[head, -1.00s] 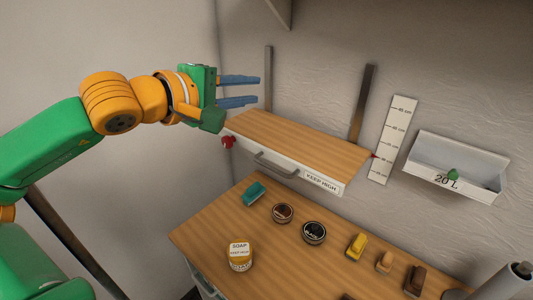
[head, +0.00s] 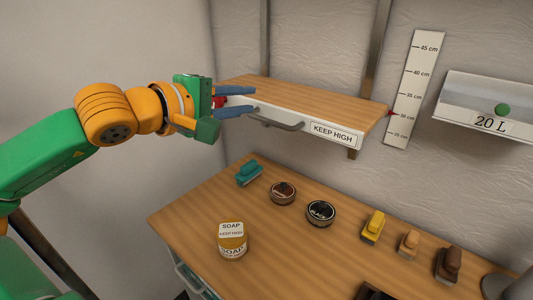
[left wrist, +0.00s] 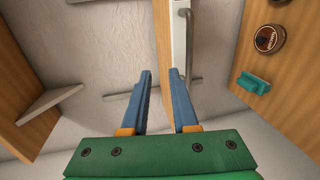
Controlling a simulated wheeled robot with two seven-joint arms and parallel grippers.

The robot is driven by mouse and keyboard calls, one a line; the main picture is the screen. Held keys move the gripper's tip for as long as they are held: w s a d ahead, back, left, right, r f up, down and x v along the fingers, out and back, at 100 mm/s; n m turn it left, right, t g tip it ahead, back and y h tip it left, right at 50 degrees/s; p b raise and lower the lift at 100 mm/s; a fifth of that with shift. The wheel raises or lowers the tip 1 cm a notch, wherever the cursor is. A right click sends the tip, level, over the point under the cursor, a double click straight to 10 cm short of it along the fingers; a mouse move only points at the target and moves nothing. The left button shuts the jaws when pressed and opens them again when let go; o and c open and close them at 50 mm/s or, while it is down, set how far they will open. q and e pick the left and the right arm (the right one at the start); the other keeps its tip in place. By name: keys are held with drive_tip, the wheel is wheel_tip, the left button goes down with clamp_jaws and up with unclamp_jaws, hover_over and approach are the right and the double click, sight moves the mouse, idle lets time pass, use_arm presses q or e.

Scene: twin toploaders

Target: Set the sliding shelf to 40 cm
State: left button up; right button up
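The sliding shelf (head: 310,92) has a wooden top, a white front with a KEEP HIGH label (head: 333,133) and a grey handle (head: 278,123). Its red pointer (head: 392,113) is near the 30 cm mark on the white scale (head: 412,90). A red knob (head: 219,102) at the shelf's left end is partly hidden by my gripper. My left gripper (head: 256,99) is open, its blue fingers apart near the shelf's left front corner. My right gripper is out of view.
Below, a wooden counter (head: 280,250) holds a teal brush (head: 249,173), two tins, a soap jar (head: 232,240) and several brushes. A white bin marked 20 L (head: 490,122) hangs on the right wall. Two vertical rails stand behind the shelf.

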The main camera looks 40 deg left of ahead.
sight(265, 121)
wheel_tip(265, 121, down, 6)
drive_tip(key=b, duration=0.3)
use_arm(q)
drive_tip(key=f+p, duration=0.1)
drive_tip(key=w+f, duration=0.1)
drive_tip(key=f, duration=0.1)
drive_tip(key=f+p, duration=0.1)
drive_tip(key=shift+w+d+f+p, duration=0.2)
drive_tip(key=shift+d+f+p, duration=0.05)
drive_tip(key=shift+f+p, duration=0.1)
drive_tip(key=p+x, duration=0.1)
drive_tip(key=x, duration=0.1)
drive_tip(key=p+x, duration=0.2)
drive_tip(key=shift+w+a+f, duration=0.15)
drive_tip(key=shift+w, duration=0.2)
drive_tip(key=shift+w+f+p, duration=0.3)
drive_tip(key=shift+w+p, duration=0.05)
drive_tip(key=shift+w, duration=0.05)
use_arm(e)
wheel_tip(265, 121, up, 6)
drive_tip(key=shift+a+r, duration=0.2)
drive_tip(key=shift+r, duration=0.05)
use_arm(q)
drive_tip(key=shift+c, duration=0.2)
clamp_jaws()
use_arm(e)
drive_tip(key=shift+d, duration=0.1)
